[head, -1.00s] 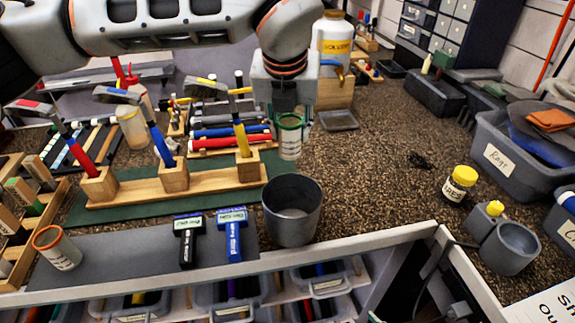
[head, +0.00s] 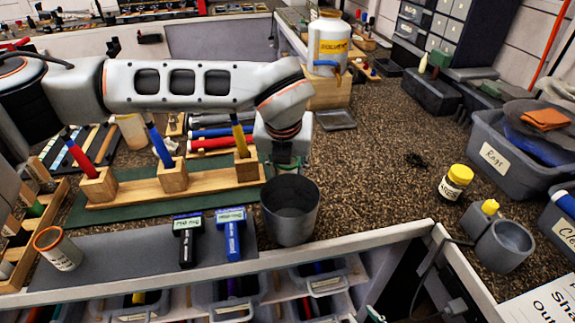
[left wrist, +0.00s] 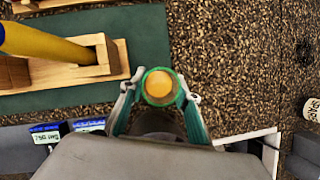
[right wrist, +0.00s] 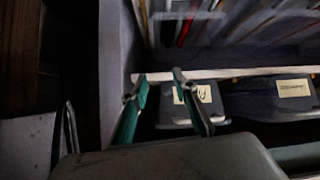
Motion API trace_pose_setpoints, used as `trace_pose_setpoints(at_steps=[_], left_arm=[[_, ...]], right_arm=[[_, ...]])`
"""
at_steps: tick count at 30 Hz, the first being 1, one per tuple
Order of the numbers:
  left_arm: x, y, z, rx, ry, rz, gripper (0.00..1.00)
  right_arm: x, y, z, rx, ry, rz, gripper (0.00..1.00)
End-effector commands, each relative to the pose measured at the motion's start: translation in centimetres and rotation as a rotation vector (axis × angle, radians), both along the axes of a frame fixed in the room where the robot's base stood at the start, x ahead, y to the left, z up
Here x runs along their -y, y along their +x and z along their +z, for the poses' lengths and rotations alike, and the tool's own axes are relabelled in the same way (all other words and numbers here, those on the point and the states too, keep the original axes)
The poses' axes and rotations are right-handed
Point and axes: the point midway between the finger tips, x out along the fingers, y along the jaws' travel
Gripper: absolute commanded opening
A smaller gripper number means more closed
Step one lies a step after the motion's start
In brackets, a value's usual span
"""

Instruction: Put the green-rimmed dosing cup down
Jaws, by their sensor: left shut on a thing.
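The green-rimmed dosing cup (left wrist: 160,87), with amber contents, is between the fingers of my left gripper (left wrist: 158,92) in the left wrist view. The gripper is shut on it, just right of the green mat. In the head view my left gripper (head: 286,160) points down behind the grey beaker (head: 291,225), which with the gripper hides most of the cup. I cannot tell whether the cup's base touches the bench. My right gripper (right wrist: 160,82) is open and empty, near the bins under the bench; it is outside the head view.
The wooden block rack (head: 132,192) with tools stands left of my left gripper. An orange-rimmed cup (head: 57,248) and two labelled tools, black (head: 187,240) and blue (head: 231,237), are on the grey mat in front. Bench surface (head: 375,170) to the right is largely clear.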

Motion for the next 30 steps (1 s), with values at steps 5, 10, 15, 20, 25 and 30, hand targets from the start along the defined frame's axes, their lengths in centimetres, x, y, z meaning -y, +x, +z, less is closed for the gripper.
trace_pose_setpoints(at_steps=[5, 10, 15, 20, 25, 30], left_arm=[[0.0, 0.0, -0.3, 0.000, 0.000, 0.000, 0.10], [0.0, 0.0, -0.2, 0.000, 0.000, 0.000, 0.48], [0.0, 0.0, -0.2, 0.000, 0.000, 0.000, 0.48], [0.0, 0.0, 0.1, 0.000, 0.000, 0.001, 0.48], [-0.1, -0.7, 2.1, 0.005, -0.002, 0.001, 0.48], [-0.3, -2.1, 5.4, 0.004, -0.001, 0.001, 0.48]], right_arm=[[0.0, -0.1, -0.5, -0.003, -0.001, 0.000, 0.29], [0.0, -0.1, -0.5, -0.004, -0.001, 0.000, 0.29], [0.0, -0.1, -0.4, -0.003, -0.001, 0.000, 0.29], [0.0, 0.0, 0.0, -0.001, 0.000, 0.000, 0.29], [0.0, 0.1, -0.2, 0.003, 0.001, -0.001, 0.29], [0.0, 0.0, -0.8, 0.001, 0.001, 0.000, 0.29]])
